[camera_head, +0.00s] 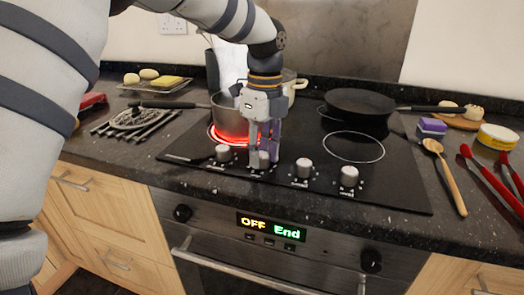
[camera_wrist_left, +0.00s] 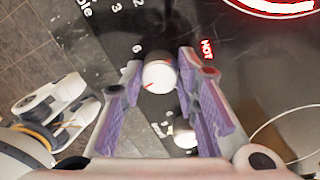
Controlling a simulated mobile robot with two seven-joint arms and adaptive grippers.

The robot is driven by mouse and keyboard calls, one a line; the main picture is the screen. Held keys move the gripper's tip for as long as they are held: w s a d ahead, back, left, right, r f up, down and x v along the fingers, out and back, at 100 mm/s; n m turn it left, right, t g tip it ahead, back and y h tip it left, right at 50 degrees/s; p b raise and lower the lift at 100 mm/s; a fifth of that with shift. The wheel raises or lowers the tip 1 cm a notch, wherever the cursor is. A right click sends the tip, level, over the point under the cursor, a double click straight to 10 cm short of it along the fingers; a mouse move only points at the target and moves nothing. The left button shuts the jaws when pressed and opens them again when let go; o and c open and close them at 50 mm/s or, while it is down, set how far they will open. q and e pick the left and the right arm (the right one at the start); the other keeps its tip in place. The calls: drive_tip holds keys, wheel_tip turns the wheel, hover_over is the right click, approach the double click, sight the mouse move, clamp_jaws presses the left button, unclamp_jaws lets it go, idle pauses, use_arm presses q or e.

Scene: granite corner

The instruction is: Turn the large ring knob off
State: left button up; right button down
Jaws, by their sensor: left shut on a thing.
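Several white-topped knobs stand in a row along the front of the black glass hob (camera_head: 400,195). My left gripper (camera_head: 264,158) points down at the second knob from the left, its fingers on either side of it. In the left wrist view this knob (camera_wrist_left: 159,77), with a red mark on top, sits between the fingertips, and the gripper is shut on it. Another knob (camera_wrist_left: 185,134) shows further down there. A ring (camera_head: 222,138) glows red at the hob's left, under a steel pot (camera_head: 228,112); it also shows in the wrist view (camera_wrist_left: 275,10) near a lit HOT sign. My right gripper is not in view.
A black frying pan (camera_head: 357,102) stands on the back right of the hob. A wooden spoon (camera_head: 447,175) and red-handled tools (camera_head: 490,180) lie to the right. A metal rack (camera_head: 140,120) lies at the left. The oven display (camera_head: 270,227) reads OFF and End.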

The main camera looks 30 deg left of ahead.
use_arm(q)
drive_tip(key=n, duration=0.4)
drive_tip(key=shift+n, duration=0.3)
drive_tip(key=n, duration=0.8)
drive_tip(key=shift+a, duration=0.1)
drive_tip(key=n, duration=0.4)
drive_tip(key=shift+n+h, duration=0.3)
drive_tip(key=n, duration=0.3)
drive_tip(key=shift+s+n+t, duration=0.1)
drive_tip(key=shift+n+t, duration=0.2)
drive_tip(key=n, duration=0.4)
drive_tip(key=shift+n, duration=0.3)
drive_tip(key=n, duration=0.4)
drive_tip(key=shift+f, duration=0.1)
drive_tip(key=shift+n+t, duration=0.3)
drive_tip(key=shift+n, duration=1.7)
